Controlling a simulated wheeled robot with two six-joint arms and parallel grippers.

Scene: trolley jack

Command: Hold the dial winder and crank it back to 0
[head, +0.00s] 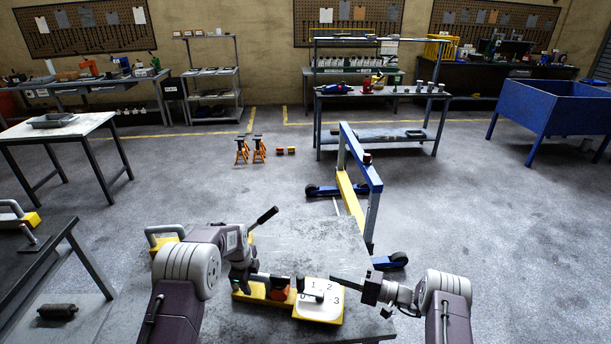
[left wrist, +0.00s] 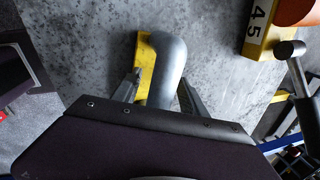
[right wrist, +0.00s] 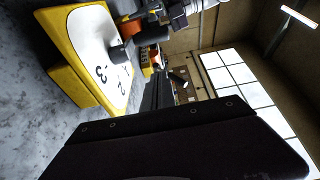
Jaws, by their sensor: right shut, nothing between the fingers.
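The white dial (head: 318,299) with 0, 1, 2 and 3 on a yellow base lies on the worktable before me. It also shows in the right wrist view (right wrist: 92,35), with a dark crank (right wrist: 122,52) standing out from its face. My right gripper (head: 352,285) is shut and empty, just right of the dial; contact with the crank is unclear. My left gripper (left wrist: 160,72) has its fingers on either side of a thick grey curved handle (left wrist: 168,60) with yellow behind it. Whether the fingers press on it is unclear. In the head view the left arm (head: 238,258) hides that spot.
An orange part (head: 279,289) sits left of the dial. A black-gripped lever (head: 263,217) and a pale handle (head: 164,231) stand behind my left arm. Past the worktable (head: 310,240) is a blue and yellow frame (head: 358,170). Open floor lies on the right.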

